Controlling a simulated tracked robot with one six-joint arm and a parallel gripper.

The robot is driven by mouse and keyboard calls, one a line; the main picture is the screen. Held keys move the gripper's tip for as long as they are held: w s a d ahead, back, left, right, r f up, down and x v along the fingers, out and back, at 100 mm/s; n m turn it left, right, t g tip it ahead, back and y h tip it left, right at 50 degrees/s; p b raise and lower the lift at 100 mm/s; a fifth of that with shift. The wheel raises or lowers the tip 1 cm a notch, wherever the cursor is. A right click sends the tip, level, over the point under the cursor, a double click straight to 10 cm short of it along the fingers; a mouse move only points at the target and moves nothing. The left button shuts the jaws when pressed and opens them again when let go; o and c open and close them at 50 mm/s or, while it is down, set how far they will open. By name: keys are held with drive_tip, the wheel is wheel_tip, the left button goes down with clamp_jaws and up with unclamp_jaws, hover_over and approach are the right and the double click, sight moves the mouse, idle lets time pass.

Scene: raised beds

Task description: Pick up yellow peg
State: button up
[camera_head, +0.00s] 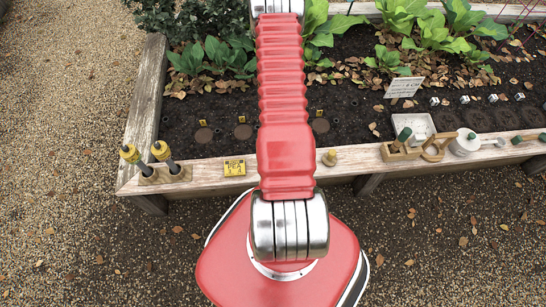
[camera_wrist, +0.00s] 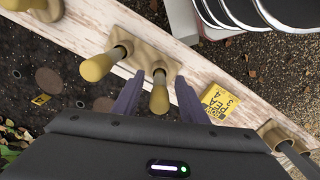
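In the wrist view, two yellow-topped pegs stand in a tan block (camera_wrist: 146,47) on the wooden rim. The nearer yellow peg (camera_wrist: 159,93) appears between the two purple fingers of my gripper (camera_wrist: 159,79). The fingers are open, one on each side, with a visible gap to it; I cannot tell their height relative to the peg. The other yellow peg (camera_wrist: 98,66) is outside the left finger. In the head view my red arm hides the gripper and most of this spot; a tan-yellow knob (camera_head: 330,158) shows just right of the arm.
A yellow card (camera_head: 234,167) lies on the rim, near the right finger in the wrist view (camera_wrist: 220,101). Two dark-shafted tools with yellow collars (camera_head: 161,152) stand at the rim's left corner. A white tray (camera_head: 416,129) and wooden holder (camera_head: 400,151) are to the right. Plants grow behind.

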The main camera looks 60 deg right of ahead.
idle(0.5)
clamp_jaws()
